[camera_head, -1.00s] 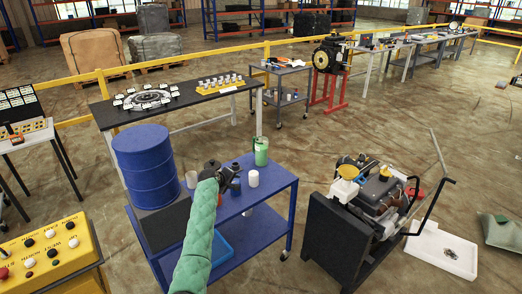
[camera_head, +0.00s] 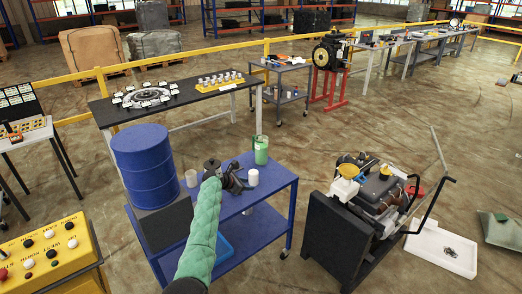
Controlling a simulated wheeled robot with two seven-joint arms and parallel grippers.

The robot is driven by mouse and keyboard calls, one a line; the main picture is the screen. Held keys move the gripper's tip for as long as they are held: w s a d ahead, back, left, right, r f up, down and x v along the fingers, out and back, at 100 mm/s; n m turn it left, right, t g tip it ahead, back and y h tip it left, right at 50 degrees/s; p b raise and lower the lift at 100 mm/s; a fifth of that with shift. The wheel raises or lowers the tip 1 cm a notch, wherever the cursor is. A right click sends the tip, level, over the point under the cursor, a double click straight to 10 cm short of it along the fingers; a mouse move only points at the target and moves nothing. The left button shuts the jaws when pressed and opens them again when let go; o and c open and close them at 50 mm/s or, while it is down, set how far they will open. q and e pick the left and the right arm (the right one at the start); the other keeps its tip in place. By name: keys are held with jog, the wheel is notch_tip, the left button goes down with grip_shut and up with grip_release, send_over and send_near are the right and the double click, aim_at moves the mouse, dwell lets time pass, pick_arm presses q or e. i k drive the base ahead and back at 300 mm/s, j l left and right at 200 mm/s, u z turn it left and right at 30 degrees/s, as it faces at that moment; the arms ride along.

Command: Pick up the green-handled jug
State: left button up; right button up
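The jug (camera_head: 261,154), pale with green on it, stands upright near the back edge of the blue cart's top (camera_head: 277,176). My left arm, in a green padded sleeve, reaches up from the bottom over the cart. My dark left gripper (camera_head: 238,180) is over the cart top, to the left of the jug and nearer to me, apart from it. The gripper is small and dark here, so its finger opening is unclear. A white cup (camera_head: 253,178) stands just right of the gripper, in front of the jug. My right gripper is not in view.
Another white cup (camera_head: 191,178) stands at the cart's back left.

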aim_at(259, 142)
jog(key=i+l, duration=0.1)
jog(key=i, duration=1.55)
